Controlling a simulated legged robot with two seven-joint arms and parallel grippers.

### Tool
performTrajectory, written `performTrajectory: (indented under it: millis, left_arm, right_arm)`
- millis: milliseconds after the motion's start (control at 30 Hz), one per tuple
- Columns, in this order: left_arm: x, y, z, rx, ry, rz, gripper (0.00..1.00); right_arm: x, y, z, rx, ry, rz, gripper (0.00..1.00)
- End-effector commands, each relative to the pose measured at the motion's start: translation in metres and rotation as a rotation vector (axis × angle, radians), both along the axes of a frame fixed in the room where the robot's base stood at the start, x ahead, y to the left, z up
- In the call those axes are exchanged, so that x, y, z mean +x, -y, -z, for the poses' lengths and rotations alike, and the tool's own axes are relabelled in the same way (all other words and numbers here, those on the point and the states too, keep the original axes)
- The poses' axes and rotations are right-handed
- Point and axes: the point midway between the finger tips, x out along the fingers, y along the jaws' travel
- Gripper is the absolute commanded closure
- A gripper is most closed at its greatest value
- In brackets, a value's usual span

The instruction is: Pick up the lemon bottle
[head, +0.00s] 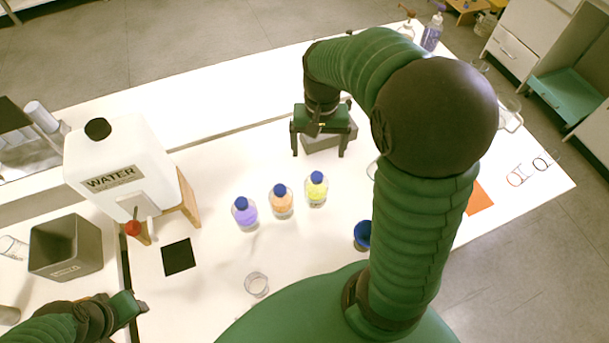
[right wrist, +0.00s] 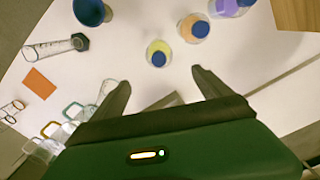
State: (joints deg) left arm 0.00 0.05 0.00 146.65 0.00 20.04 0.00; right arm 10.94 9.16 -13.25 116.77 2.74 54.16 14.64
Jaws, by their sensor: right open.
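The lemon bottle, taken as the clear bottle with yellow contents and a blue cap (head: 317,190), stands upright on the white table, rightmost of a row of three. It also shows in the right wrist view (right wrist: 158,54), just beyond the fingertips. My right gripper (head: 319,153) is open and empty above the table, behind this bottle and apart from it. It also shows in the right wrist view (right wrist: 160,79). My left gripper (head: 130,306) is at the lower left, far from the bottles; its jaw opening is unclear.
An orange bottle (head: 281,203) and a purple bottle (head: 244,213) stand left of the yellow one. A grey box (head: 330,140) sits behind my right gripper. A water tank (head: 120,165) stands left, a blue cup (head: 362,235) front right. A glass (head: 256,284) stands in front.

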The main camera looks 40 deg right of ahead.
Motion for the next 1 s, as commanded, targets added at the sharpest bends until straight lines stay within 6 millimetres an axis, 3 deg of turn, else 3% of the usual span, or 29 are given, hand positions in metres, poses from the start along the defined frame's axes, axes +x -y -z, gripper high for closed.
performTrajectory:
  millis: [200,333,533,800,1000]
  left_arm:
    - [-0.001,0.0,0.011,0.0,-0.001,0.0,0.64]
    - [0.0,0.0,0.015,0.0,0.0,0.0,0.64]
    - [0.0,0.0,0.017,0.0,0.0,0.0,0.64]
    - [0.0,0.0,0.022,0.0,0.0,0.0,0.64]
    - [0.0,0.0,0.022,0.0,0.0,0.0,0.64]
  right_arm:
    - [0.002,-0.001,0.063,0.001,-0.009,-0.001,0.12]
    - [0.003,-0.001,0.092,0.001,-0.009,-0.002,0.12]
    - [0.002,-0.001,0.113,0.0,-0.005,-0.002,0.12]
    - [0.004,-0.003,0.157,0.0,-0.006,-0.002,0.12]
    - [0.004,-0.003,0.158,-0.001,-0.003,-0.003,0.12]
